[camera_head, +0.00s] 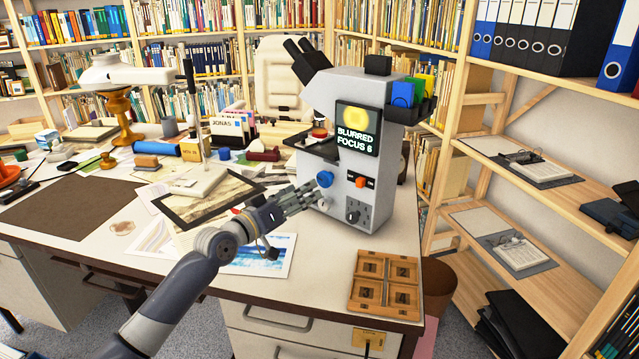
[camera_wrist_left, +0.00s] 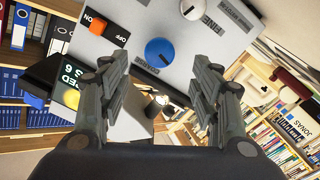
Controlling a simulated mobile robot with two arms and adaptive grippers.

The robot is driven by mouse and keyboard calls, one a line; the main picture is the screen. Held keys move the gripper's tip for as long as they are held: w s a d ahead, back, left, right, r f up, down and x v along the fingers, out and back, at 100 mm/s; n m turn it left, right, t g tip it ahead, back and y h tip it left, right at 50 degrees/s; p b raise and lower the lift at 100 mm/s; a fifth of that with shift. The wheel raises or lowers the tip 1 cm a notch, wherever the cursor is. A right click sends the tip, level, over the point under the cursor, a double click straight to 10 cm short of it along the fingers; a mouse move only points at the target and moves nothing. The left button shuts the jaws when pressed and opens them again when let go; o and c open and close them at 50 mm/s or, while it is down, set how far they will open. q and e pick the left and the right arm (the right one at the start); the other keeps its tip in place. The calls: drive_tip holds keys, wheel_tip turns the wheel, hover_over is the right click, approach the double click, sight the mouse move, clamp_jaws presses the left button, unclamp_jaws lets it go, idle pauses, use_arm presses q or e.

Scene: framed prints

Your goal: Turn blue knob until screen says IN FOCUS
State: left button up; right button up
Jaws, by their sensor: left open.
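The blue knob (camera_head: 325,179) is on the front of a grey microscope (camera_head: 345,95) standing on the desk. The microscope's screen (camera_head: 357,130) reads BLURRED FOCUS 6. My left gripper (camera_head: 308,196) is open just in front of the knob, at its lower left in the head view. In the left wrist view the blue knob (camera_wrist_left: 160,52) shows between and a little above the fingertips of my left gripper (camera_wrist_left: 160,68). The knob bears a white mark, with a COARSE label beside it. I cannot tell whether the fingers touch it. My right gripper is not in view.
A wooden tray (camera_head: 386,285) lies at the desk's front right. Prints (camera_head: 262,255) lie under my left arm. Shelves (camera_head: 535,165) stand at the right.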

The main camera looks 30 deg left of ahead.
sight(323, 181)
use_arm(q)
drive_tip(key=w, duration=0.7)
drive_tip(key=shift+w+d, duration=0.1)
drive_tip(key=shift+d, duration=0.25)
drive_tip(key=c, duration=1.1)
